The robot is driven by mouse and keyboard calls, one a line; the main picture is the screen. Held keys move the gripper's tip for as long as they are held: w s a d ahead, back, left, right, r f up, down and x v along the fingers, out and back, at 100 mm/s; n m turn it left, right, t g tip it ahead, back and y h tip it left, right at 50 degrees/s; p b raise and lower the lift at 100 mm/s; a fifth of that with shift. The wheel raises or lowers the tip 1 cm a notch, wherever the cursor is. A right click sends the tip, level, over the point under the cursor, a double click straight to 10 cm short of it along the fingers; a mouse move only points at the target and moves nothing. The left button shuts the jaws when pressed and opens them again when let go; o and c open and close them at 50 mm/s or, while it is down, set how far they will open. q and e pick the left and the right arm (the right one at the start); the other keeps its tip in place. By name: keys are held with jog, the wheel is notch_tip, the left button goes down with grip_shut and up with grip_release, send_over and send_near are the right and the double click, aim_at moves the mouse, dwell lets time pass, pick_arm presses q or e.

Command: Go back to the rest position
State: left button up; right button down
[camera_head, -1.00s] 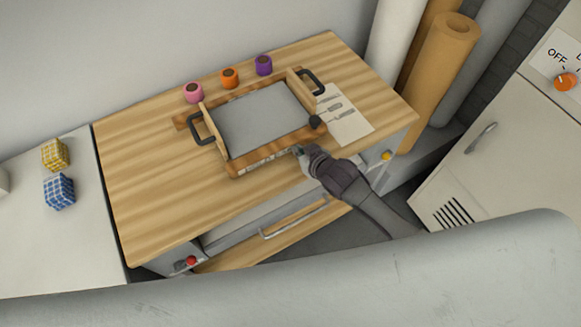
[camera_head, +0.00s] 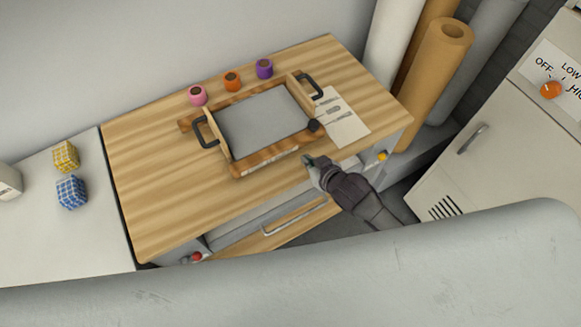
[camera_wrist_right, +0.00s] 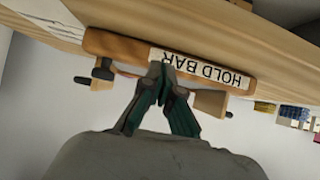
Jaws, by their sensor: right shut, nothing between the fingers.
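My right gripper (camera_head: 309,161) is over the front part of the wooden table, just in front of the wooden frame. It is shut and empty. The right wrist view shows its two fingers (camera_wrist_right: 166,72) together, in front of the frame's bar with the label "HOLD BAR" (camera_wrist_right: 205,70). In the head view, the wooden frame (camera_head: 262,160) lies on the table around a grey panel, with a black handle on each side. The gripper looks apart from the bar in the head view. My left gripper is not in view.
The wooden table (camera_head: 150,190) carries pink (camera_head: 198,95), orange (camera_head: 232,82) and purple (camera_head: 264,68) pots and a tool sheet (camera_head: 343,122). Yellow (camera_head: 66,156) and blue (camera_head: 72,191) checked blocks stand on the left counter. Tall rolls (camera_head: 435,80) and a cabinet (camera_head: 500,150) stand right.

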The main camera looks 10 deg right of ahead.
dwell(0.4)
jog(key=s+d+r+m+g+h, duration=0.1)
jog(key=s+d+r+g, duration=0.15)
jog(key=s, duration=0.45)
jog(key=s+d+r+g+h, duration=0.1)
jog(key=s+d+r+g, duration=0.2)
jog(key=s, duration=0.5)
jog(key=s+d+r+m+g+h, duration=0.1)
jog(key=s+d+r+h, duration=0.1)
jog(key=s+r, duration=0.35)
notch_tip(320, 180, down, 30)
jog(key=s+r+g+b, duration=0.1)
jog(key=s+g+b, duration=0.1)
jog(key=s+b, duration=0.15)
jog(key=s+d+f+b, duration=0.1)
jog(key=s+f, duration=0.7)
jog(key=f, duration=0.2)
jog(key=s+d+f+g+b, duration=0.1)
jog(key=s+d+f+b, duration=0.1)
jog(key=s+f, duration=0.6)
notch_tip(320, 180, down, 4)
jog(key=shift+s+d+r, duration=0.15)
jog(key=shift+s+r, duration=0.1)
jog(key=shift+s, duration=0.1)
jog(key=shift+n, duration=0.3)
